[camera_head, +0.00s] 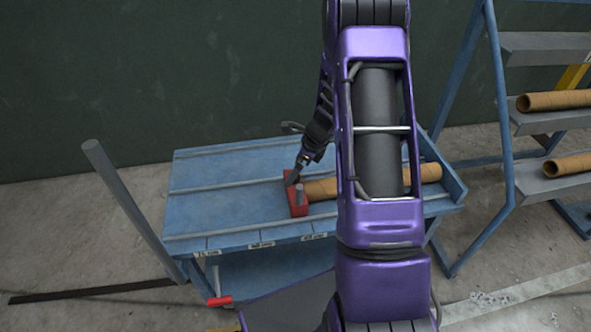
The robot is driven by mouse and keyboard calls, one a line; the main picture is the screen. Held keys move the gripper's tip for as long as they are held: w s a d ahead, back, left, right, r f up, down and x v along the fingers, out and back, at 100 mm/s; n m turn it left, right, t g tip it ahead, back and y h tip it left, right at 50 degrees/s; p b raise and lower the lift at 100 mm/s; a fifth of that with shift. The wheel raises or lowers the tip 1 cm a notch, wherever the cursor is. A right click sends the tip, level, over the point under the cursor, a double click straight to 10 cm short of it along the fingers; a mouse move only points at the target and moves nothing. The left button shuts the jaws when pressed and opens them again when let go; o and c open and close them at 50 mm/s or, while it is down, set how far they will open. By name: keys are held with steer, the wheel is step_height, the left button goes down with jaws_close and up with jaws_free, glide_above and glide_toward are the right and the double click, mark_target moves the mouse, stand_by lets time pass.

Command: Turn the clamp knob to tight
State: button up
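A red clamp (297,207) sits on the blue cart top (225,190), near its middle. A small grey upright post (299,193) shows on the clamp; it may be the knob, but I cannot tell, nor how tight it is. A brown tube (321,189) lies along the cart, its left end at the clamp. My gripper (292,179) points down at the clamp's far end, close to the red block. The fingers are small and dark, so I cannot tell whether they touch it or are open or shut.
My purple arm hides the tube's middle; its right end (431,172) shows beyond. A grey post (130,208) stands at the cart's left. A blue rack with grey shelves holding brown tubes (555,100) stands at right. A dark green wall is behind.

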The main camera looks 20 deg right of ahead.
steer(key=c, duration=1.4)
steer(key=shift+r+n, duration=0.1)
steer(key=shift+n, duration=0.2)
steer(key=n+g, duration=0.1)
steer(key=n, duration=0.1)
steer(key=n+g+y+p, duration=0.1)
steer(key=n, duration=0.2)
steer(key=shift+w+n, duration=0.2)
steer(key=shift+n, duration=0.1)
steer(key=n+g, duration=0.2)
steer(key=n, duration=0.3)
steer(key=shift+w, duration=0.15)
steer(key=n+g, duration=0.1)
steer(key=n, duration=0.2)
steer(key=n+g+h, duration=0.1)
steer(key=n, duration=0.2)
steer(key=shift+w+n+h, duration=0.15)
steer(key=shift+n+h, duration=0.15)
steer(key=shift+n, duration=0.1)
steer(key=n+h, duration=0.1)
steer(key=n, duration=0.2)
steer(key=n+g, duration=0.1)
steer(key=n, duration=0.1)
steer(key=shift+a+n+h+b, duration=0.2)
steer(key=shift+n+h+b, duration=0.1)
steer(key=shift+n+h, duration=0.1)
